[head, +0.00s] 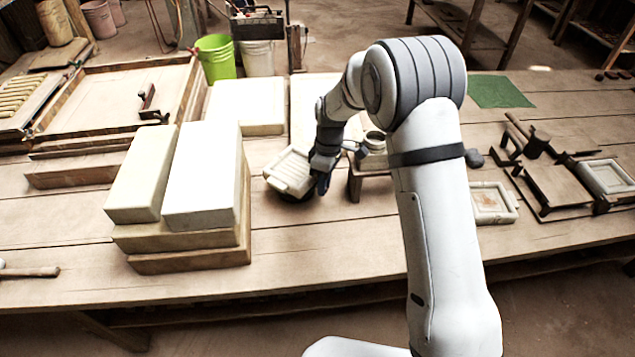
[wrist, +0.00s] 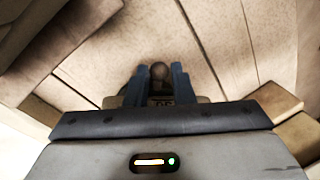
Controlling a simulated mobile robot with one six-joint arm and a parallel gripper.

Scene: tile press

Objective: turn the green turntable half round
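In the head view my gripper (head: 321,184) points down at the right edge of a pale ribbed tray-like piece (head: 291,172). A dark round base shows under this piece, and it may be the turntable; I cannot make out green on it. In the wrist view the two blue fingers of my gripper (wrist: 158,80) stand apart with a round brown knob (wrist: 160,71) between them. Whether the fingers press on the knob is not clear. My gripper's body hides most of what lies below the knob.
Stacked pale blocks (head: 204,182) on boards stand left of my gripper. A small wooden stand (head: 368,180) is close on its right. A shallow pale mould (head: 491,203) lies farther right, and a green sheet (head: 497,91) lies at the back. The table front is clear.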

